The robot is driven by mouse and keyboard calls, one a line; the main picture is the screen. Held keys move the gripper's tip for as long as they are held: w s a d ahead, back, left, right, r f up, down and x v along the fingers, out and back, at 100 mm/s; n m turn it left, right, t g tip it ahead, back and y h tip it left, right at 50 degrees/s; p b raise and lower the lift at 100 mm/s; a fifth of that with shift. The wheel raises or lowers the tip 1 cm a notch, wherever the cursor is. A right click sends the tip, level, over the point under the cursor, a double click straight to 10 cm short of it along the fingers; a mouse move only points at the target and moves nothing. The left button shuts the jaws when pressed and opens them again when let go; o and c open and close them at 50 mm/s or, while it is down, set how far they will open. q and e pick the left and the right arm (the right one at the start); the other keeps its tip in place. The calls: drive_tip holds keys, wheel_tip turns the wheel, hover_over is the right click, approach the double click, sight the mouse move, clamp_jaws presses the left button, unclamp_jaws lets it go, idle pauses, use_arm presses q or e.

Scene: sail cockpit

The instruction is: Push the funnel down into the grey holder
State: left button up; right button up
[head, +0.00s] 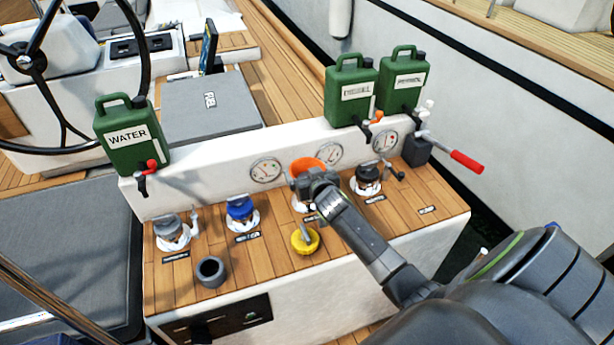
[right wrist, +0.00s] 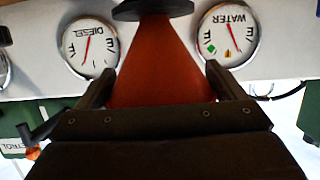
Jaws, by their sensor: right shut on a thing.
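The orange funnel (head: 307,166) is between the fingers of my right gripper (head: 313,180), above the deck fitting (head: 300,207) in the middle of the row. The right wrist view shows the funnel (right wrist: 160,65) between both fingers of the gripper (right wrist: 155,90). Its narrow end meets a dark round piece (right wrist: 150,10) at the picture's top edge; I cannot tell whether it sits inside. The grey holder (head: 210,271), an open round cup, stands empty at the front left of the wooden top. My left gripper is not in view.
A yellow cap (head: 305,240) lies in front of the middle fitting. A blue-capped fitting (head: 240,209) and a grey-capped one (head: 172,232) stand left, a dark-capped one (head: 368,178) right. Green canisters, including the water one (head: 128,135), stand on the ledge behind.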

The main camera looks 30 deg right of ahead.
wheel_tip(320, 180, up, 9)
drive_tip(key=shift+f, duration=0.1)
drive_tip(key=shift+r+p, duration=0.75)
drive_tip(key=shift+p, duration=0.1)
drive_tip(key=shift+r+p, duration=0.85)
drive_tip(key=shift+p, duration=0.2)
drive_tip(key=shift+a+f, duration=0.1)
